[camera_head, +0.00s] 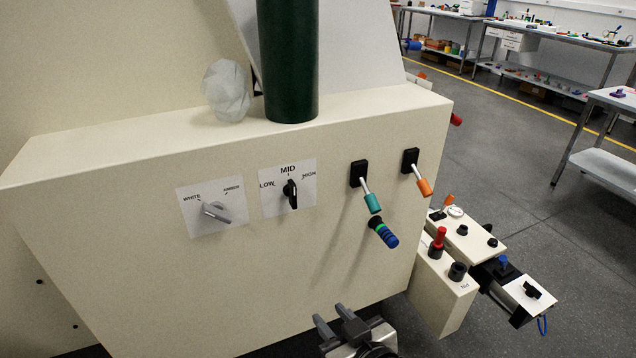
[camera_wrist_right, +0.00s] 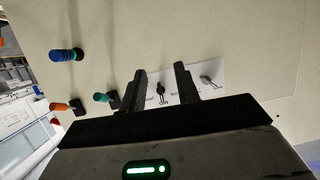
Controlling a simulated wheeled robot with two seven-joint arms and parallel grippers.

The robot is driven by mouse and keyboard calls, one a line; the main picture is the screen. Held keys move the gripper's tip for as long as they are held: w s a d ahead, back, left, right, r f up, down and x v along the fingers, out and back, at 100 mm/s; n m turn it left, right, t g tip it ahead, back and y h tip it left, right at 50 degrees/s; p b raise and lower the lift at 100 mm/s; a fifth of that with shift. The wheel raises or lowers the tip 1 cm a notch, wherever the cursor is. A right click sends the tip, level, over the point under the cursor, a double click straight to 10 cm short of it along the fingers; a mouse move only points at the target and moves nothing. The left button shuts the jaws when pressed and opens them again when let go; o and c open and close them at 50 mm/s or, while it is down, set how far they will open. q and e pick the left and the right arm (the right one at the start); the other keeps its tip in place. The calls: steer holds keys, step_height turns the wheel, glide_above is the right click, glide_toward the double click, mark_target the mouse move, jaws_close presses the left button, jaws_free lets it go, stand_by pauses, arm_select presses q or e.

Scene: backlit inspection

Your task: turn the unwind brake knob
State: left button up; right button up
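No label in view names the unwind brake knob. A blue ribbed knob with a green ring and black base (camera_head: 385,234) sticks out of the cream panel (camera_head: 300,262), below the teal lever. It also shows at the upper left of the right wrist view (camera_wrist_right: 66,55). My right gripper (camera_head: 330,318) is low in front of the panel, below and left of the blue knob, apart from it. In the right wrist view its two fingers (camera_wrist_right: 158,72) are spread with nothing between them. My left gripper is not in view.
A grey selector (camera_head: 215,212) and a black LOW/MID/HIGH selector (camera_head: 290,194) sit left on the panel. A teal lever (camera_head: 372,202) and an orange lever (camera_head: 424,186) are above the blue knob. A control box with a red knob (camera_head: 439,238) stands right.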

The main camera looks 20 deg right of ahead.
mark_target(295, 196)
steer(key=w+d+r+t+h, duration=0.15)
steer(key=w+r+t, duration=0.25)
steer(key=w+r, duration=0.5)
steer(key=shift+m, duration=0.4)
steer(key=w, duration=0.8)
steer(key=w+r+p, duration=0.1)
steer(key=w, duration=0.3)
steer(key=shift+w+a+r, duration=0.1)
steer(key=shift+w+a, duration=0.1)
steer(key=shift+w, duration=0.85)
steer(key=shift+c, duration=0.3)
jaws_close()
